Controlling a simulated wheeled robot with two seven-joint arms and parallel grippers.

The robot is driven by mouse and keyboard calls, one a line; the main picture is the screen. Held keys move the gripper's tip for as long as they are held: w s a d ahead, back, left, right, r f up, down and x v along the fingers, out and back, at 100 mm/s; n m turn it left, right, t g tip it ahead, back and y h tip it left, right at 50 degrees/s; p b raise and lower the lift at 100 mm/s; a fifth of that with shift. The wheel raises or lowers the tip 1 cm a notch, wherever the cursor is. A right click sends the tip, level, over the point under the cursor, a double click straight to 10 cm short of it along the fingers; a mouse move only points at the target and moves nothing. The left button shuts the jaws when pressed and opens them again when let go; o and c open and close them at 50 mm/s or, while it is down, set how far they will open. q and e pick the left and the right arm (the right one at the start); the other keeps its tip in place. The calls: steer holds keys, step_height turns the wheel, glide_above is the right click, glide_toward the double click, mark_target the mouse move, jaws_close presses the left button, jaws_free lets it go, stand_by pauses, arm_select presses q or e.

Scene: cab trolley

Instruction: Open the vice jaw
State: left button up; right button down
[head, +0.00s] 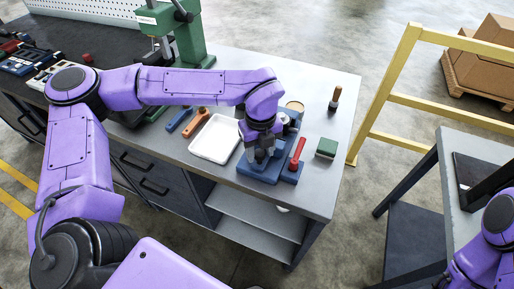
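The blue vice (255,175) sits on the grey bench top near its front right edge. A red handle (297,153) stands tilted at its right side. My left gripper (260,156) points down over the vice, to the left of the red handle. Its fingers are small and dark against the vice, so I cannot tell whether they are open or touch it. The gripper and wrist hide much of the vice and its jaws. Part of my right arm shows at the lower right edge, but its gripper is out of view.
A white tray (214,138) lies left of the vice, with orange-handled (196,121) and blue-handled (179,119) tools beyond. A green block (326,148) and a wooden-handled brush (335,97) are to the right. A green press (183,35) stands behind. A yellow rail (405,100) borders the bench's right.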

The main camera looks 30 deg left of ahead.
arm_select(q)
steer(key=shift+o, duration=0.2)
steer(key=shift+r, duration=0.1)
step_height(320, 180, up, 10)
steer(key=b, duration=0.2)
steer(key=shift+r, duration=0.15)
stand_by(0.3)
